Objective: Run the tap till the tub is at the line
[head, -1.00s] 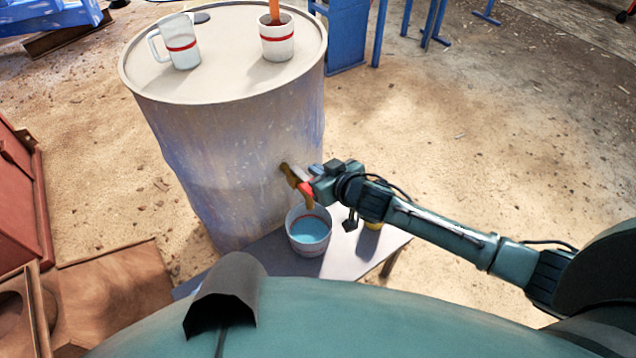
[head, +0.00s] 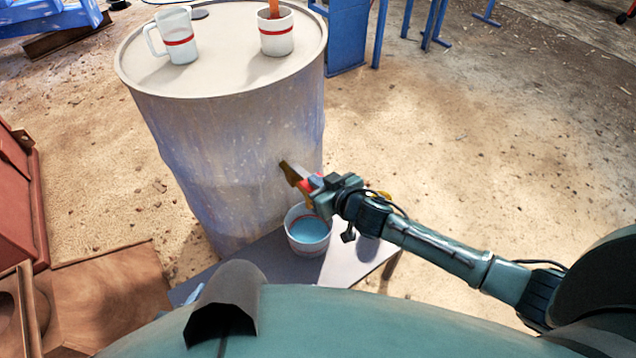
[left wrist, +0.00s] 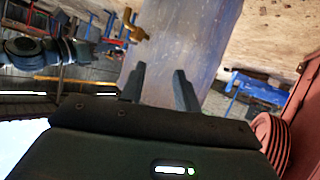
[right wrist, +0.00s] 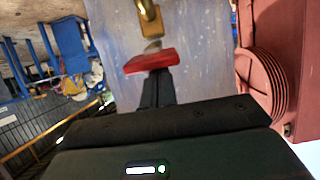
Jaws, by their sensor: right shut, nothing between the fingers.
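The brass tap (head: 291,173) sticks out of the side of the large drum (head: 240,150). Its red handle (right wrist: 152,61) lies crosswise just beyond my right fingertips in the right wrist view. My right gripper (head: 318,183) is shut and empty, right at the handle; whether it touches cannot be told. The white tub (head: 308,243) stands below the tap and holds blue water (head: 309,230). Any stream is hidden. My left gripper (left wrist: 160,82) is open and empty, facing the drum in the left wrist view.
The tub stands on a low grey table (head: 345,268). A white jug (head: 176,36) and a white cup (head: 276,32) with a red band stand on the drum top. A small yellow thing shows partly behind my right arm. Open ground lies to the right.

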